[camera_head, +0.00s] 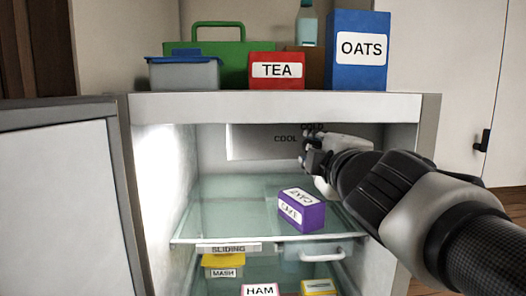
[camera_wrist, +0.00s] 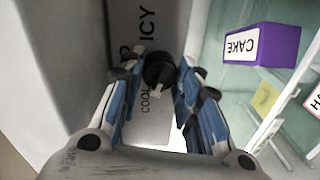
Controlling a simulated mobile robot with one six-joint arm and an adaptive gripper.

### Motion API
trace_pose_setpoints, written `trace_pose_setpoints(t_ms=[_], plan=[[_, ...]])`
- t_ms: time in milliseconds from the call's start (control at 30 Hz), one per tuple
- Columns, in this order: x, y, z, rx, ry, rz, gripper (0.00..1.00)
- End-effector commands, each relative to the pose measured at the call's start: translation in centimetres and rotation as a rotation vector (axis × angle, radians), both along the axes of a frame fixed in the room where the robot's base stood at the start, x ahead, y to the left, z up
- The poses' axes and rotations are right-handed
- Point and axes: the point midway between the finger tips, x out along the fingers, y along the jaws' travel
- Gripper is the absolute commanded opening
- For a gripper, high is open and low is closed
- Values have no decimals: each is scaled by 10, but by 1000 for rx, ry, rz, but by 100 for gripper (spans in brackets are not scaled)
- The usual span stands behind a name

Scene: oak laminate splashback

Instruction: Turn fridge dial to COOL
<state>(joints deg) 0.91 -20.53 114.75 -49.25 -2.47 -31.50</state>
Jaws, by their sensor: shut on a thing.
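The fridge dial (camera_wrist: 160,69) is a dark round knob on a pale panel inside the fridge. A small light mark on it points down in the wrist view, toward the side with the COOL label (camera_wrist: 145,97). The ICY label (camera_wrist: 148,26) is at the opposite side; a third label between them is mostly hidden by a finger. My gripper (camera_wrist: 161,76) has its blue-padded fingers on both sides of the dial and is shut on it. In the head view, my gripper (camera_head: 310,157) covers the dial, and the COOL label (camera_head: 286,139) shows to its left.
A purple CAKE box (camera_head: 302,211) sits on the glass shelf (camera_head: 225,215) below my gripper. The open fridge door (camera_head: 65,200) is at left. TEA (camera_head: 277,86), OATS (camera_head: 357,80) and other containers stand on top. A SLIDING drawer and HAM and MASH items are lower down.

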Motion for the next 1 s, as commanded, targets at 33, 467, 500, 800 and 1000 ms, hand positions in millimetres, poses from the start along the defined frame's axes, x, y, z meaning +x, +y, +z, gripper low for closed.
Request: trace_pose_setpoints(t_ms=[33,467,500,800,1000], plan=[[0,1,1,-8,-2,2,7],[0,1,1,-27,-3,2,7],[0,1,1,-27,-3,2,7],[0,0,1,-26,-1,1,48],[0,0,0,-25,0,0,52]])
